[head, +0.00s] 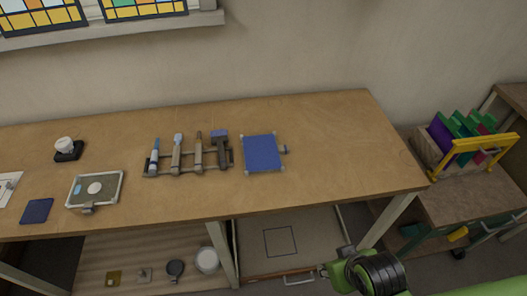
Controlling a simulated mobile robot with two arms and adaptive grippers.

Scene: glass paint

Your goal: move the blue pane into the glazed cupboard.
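A blue square pane (262,153) lies flat on the wooden workbench, right of the tool rack. It has pale corner pieces and a small grey-blue tab on its right side. A smaller dark blue square (37,211) lies at the left of the bench. My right arm comes in at the bottom right, in front of and below the bench. The grey end of its gripper (338,268) shows, well apart from the pane; its fingers are too unclear to tell open from shut. My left gripper is out of view. I cannot identify a glazed cupboard here.
A tool rack (188,165), a framed tray (95,190) and a black-based white item (67,149) stand on the workbench (330,150). A trolley (465,190) at right carries a crate of coloured panes. Jars stand on the lower shelf (150,250). The bench's right end is clear.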

